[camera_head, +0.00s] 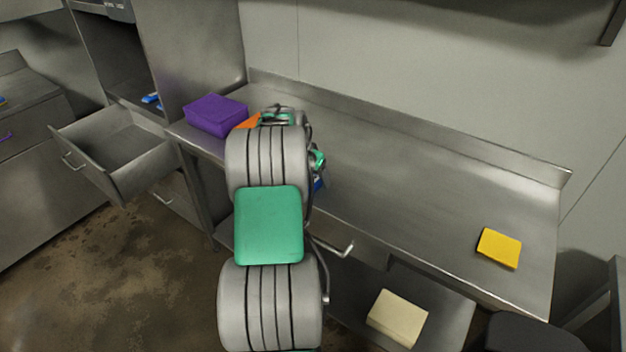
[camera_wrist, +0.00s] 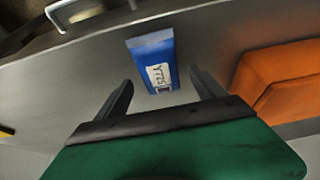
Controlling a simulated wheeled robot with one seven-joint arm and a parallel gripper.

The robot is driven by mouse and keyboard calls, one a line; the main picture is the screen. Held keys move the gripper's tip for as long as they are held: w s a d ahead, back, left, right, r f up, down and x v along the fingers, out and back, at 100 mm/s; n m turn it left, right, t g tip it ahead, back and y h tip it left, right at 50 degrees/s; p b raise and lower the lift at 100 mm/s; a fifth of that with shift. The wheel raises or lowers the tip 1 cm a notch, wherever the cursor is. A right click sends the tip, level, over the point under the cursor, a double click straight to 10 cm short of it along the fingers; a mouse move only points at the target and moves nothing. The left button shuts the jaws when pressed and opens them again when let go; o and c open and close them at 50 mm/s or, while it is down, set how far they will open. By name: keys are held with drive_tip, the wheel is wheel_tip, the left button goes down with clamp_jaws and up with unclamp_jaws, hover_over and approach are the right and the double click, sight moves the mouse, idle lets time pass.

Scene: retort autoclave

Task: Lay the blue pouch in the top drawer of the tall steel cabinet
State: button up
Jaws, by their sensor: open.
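The blue pouch (camera_wrist: 150,48) with a white printed label lies on the steel bench (camera_head: 400,185). In the wrist view it is between and just beyond the two fingertips of my gripper (camera_wrist: 160,78), which is open and empty. In the head view my arm covers most of the pouch, and only a small blue part (camera_head: 318,184) shows. The tall steel cabinet (camera_head: 195,45) stands at the left. A drawer (camera_head: 115,145) there is pulled out and looks empty. Another drawer below it (camera_head: 165,195) looks shut.
A purple box (camera_head: 215,113) stands at the bench's left end. An orange item (camera_wrist: 285,75) lies close to my gripper's right finger. A yellow item (camera_head: 499,248) lies at the bench's right. A cream block (camera_head: 397,318) is on the lower shelf. The bench middle is clear.

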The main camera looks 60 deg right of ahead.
drive_tip(key=shift+d+f, duration=0.3)
drive_tip(key=shift+f, duration=0.3)
drive_tip(key=shift+c, duration=0.2)
drive_tip(key=shift+r, duration=0.15)
drive_tip(key=c, duration=1.6)
